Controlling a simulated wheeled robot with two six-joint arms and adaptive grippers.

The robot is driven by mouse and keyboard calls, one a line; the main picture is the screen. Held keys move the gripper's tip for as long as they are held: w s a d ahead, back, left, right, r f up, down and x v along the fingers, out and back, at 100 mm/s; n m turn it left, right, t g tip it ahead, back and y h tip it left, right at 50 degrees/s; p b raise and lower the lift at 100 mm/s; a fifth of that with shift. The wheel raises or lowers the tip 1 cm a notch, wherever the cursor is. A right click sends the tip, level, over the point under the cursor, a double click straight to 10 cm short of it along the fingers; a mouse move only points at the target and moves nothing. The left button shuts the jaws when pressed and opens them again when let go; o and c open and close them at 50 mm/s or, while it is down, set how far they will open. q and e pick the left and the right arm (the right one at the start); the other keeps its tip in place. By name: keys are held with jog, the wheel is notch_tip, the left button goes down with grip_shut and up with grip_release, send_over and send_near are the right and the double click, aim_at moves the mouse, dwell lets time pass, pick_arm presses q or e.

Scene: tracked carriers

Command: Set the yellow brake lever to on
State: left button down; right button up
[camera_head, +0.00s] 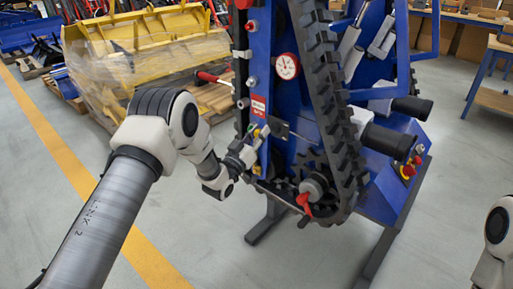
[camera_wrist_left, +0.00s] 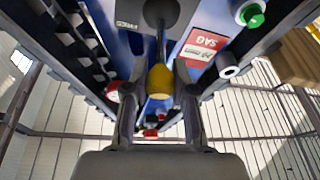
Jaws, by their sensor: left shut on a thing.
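The yellow brake lever shows in the left wrist view as a yellow knob (camera_wrist_left: 160,78) on a dark arm, which runs up to a dark round hub (camera_wrist_left: 161,13). My left gripper (camera_wrist_left: 158,88) has a finger on each side of the knob and is shut on it. In the head view my left gripper (camera_head: 250,143) is at the lower left of the blue tracked carrier (camera_head: 262,55). My right gripper is out of view.
A black rubber track (camera_head: 322,90), a round gauge (camera_head: 287,66) and a red lever (camera_head: 304,203) are on the carrier near my left gripper. A red label (camera_wrist_left: 203,47) and green button (camera_wrist_left: 251,14) sit close to the knob.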

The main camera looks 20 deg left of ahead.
pick_arm(q)
jog(key=shift+f+t+b, duration=0.5)
jog(key=shift+f+b, duration=0.1)
jog(key=shift+f, duration=0.3)
jog(key=shift+s+f+b, duration=0.1)
jog(key=shift+b, duration=0.3)
jog(key=shift+f+b, duration=1.35)
jog(key=shift+f, duration=0.45)
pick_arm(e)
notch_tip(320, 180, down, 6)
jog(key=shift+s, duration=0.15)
pick_arm(q)
jog(key=shift+w+d+f, duration=0.1)
jog(key=shift+w, duration=0.1)
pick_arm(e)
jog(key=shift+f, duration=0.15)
